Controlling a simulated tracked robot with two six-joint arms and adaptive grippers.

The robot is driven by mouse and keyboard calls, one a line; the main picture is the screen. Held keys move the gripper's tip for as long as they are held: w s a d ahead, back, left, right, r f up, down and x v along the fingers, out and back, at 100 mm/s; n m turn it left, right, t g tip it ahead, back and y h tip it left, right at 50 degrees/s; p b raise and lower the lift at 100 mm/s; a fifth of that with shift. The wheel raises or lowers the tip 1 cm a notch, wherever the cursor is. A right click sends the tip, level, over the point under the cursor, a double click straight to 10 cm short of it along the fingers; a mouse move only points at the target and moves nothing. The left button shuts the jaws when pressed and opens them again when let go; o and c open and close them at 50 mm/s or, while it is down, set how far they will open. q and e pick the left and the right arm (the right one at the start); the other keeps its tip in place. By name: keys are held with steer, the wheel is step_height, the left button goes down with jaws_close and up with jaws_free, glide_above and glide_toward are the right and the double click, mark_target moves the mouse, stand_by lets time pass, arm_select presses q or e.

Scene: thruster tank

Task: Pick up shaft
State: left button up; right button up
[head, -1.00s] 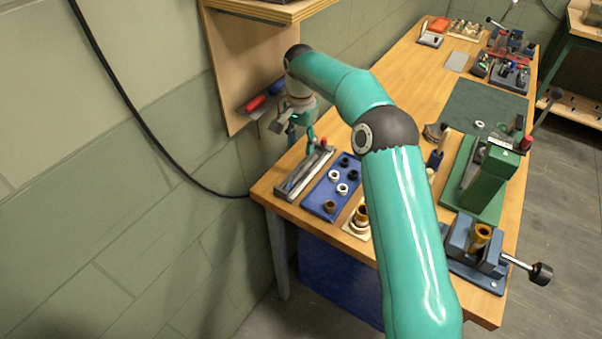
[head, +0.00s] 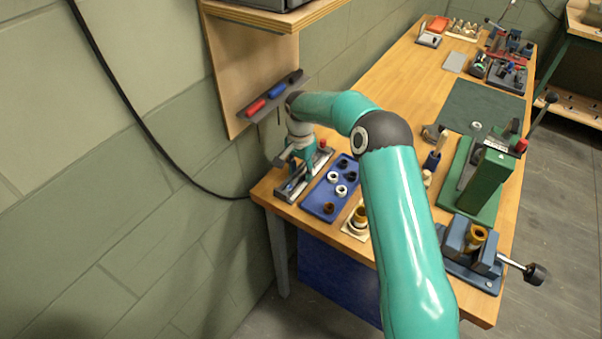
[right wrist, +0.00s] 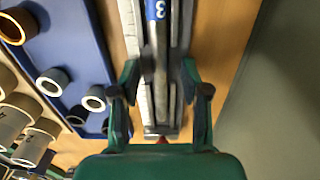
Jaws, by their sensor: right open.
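A narrow grey rack (head: 318,165) lies at the near left corner of the bench, with a red knob at its far end. In the right wrist view, the rack (right wrist: 146,70) runs lengthwise between my fingers, with a blue tag marked 3 on it. A long grey metal bar (right wrist: 161,85) in it looks like the shaft; its outline is hard to separate from the rack. My right gripper (head: 293,172) is over the rack, pointing down. In the right wrist view, my right gripper (right wrist: 160,95) is open, one finger on each side of the bar. My left gripper is out of view.
A blue tray (head: 322,203) with dark and white rings stands right beside the rack. A wooden panel with a tool strip (head: 270,97) rises behind the gripper. A green press (head: 486,180) and a blue vise (head: 458,240) stand at the right.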

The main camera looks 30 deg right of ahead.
jaws_close()
steer(key=shift+r, duration=0.15)
